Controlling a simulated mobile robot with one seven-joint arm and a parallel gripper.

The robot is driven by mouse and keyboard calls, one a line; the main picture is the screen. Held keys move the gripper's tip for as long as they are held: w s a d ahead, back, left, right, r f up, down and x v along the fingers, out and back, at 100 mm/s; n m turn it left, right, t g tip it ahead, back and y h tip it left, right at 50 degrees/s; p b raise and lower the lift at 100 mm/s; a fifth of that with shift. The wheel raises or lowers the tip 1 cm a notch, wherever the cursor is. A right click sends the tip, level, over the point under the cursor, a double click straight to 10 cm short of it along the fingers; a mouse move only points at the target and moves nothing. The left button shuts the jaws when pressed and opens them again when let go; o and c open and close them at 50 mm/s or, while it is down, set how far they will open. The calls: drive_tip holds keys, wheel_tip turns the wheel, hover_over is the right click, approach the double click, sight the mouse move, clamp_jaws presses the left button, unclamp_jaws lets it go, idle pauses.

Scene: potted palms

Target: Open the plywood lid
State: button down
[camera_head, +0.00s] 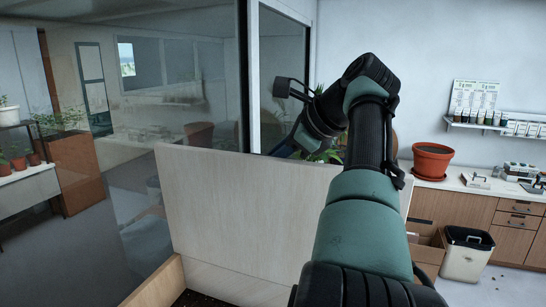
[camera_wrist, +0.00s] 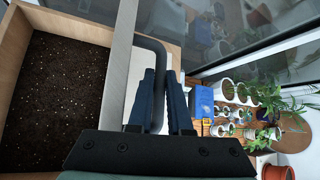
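The plywood lid (camera_head: 240,215) stands steeply raised in the head view, its pale broad face toward me. In the wrist view the lid (camera_wrist: 119,70) shows nearly edge-on as a narrow strip. A dark bent handle (camera_wrist: 157,52) sticks out from its side. My gripper (camera_wrist: 160,80) has its two blue fingers close together on either side of the handle bar, shut on it. The wooden box (camera_head: 158,284) below is open, with dark soil (camera_wrist: 50,95) inside.
A glass partition (camera_head: 120,130) stands left of and behind the lid. Several potted plants (camera_wrist: 245,110) are beyond the gripper in the wrist view. A terracotta pot (camera_head: 432,160) is on the counter at right, with a bin (camera_head: 466,255) below.

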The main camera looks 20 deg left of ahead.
drive_tip(key=c, duration=1.1)
unclamp_jaws()
drive_tip(key=shift+s+f, duration=0.1)
drive_tip(key=shift+f, duration=0.35)
drive_tip(key=shift+o, duration=1.3)
drive_tip(key=shift+r, duration=0.15)
drive_tip(key=b+v, duration=0.1)
drive_tip(key=v, duration=1.2)
drive_tip(key=shift+b, duration=0.4)
